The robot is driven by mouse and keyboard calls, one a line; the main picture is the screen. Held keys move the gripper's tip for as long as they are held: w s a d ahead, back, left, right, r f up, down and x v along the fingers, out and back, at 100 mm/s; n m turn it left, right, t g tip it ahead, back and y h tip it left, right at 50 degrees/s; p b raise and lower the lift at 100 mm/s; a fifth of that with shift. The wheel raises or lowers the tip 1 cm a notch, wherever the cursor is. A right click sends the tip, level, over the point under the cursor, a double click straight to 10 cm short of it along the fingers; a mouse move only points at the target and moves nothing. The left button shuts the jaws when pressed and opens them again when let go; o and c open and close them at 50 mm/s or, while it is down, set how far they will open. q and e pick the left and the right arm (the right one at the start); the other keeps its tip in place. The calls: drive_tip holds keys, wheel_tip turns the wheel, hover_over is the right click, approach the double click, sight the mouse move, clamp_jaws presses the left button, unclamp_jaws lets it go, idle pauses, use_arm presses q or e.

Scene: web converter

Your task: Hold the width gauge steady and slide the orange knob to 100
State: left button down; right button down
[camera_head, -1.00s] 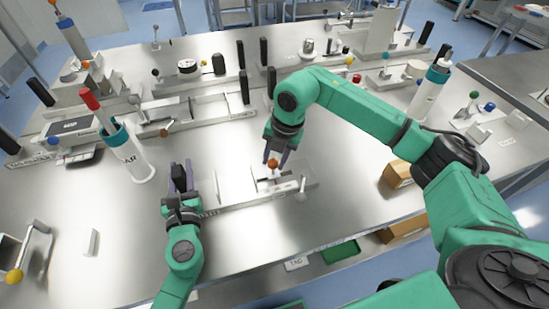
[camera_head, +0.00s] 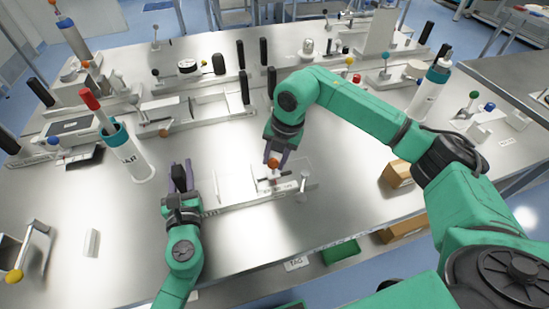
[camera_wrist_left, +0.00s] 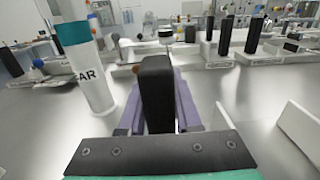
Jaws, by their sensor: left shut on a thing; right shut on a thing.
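The width gauge (camera_head: 242,201) is a pale, flat metal fixture with a scale, lying near the front edge of the table. Its orange knob (camera_head: 273,162) stands on a slider toward the right part of the gauge. My right gripper (camera_head: 275,153) comes down from above with its fingers shut on the orange knob. My left gripper (camera_head: 181,172) is at the left end of the gauge, shut on an upright black handle (camera_head: 179,178). The black handle (camera_wrist_left: 157,95) fills the space between the purple fingers in the left wrist view. The scale reading is too small to tell.
A white cylinder with a teal band (camera_head: 127,155) and red-tipped tool stands left of my left gripper. Other fixtures with black handles (camera_head: 244,87) line the back. Cardboard boxes (camera_head: 398,174) are at the right front. A small white block (camera_head: 91,242) lies at the left front.

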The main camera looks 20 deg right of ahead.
use_arm(q)
drive_tip(key=shift+s+f, duration=0.1)
drive_tip(key=shift+f, duration=0.5)
use_arm(e)
drive_tip(key=shift+d, duration=1.8)
drive_tip(key=c, duration=0.9)
unclamp_jaws()
drive_tip(key=o, duration=0.4)
drive_tip(key=shift+d, duration=0.1)
wheel_tip(320, 180, up, 12)
drive_tip(key=s+d, duration=0.1)
drive_tip(key=d, duration=0.1)
drive_tip(key=shift+s, duration=0.4)
use_arm(q)
drive_tip(key=shift+r+p, duration=0.35)
drive_tip(key=shift+p, duration=0.05)
use_arm(e)
drive_tip(key=shift+r, duration=0.25)
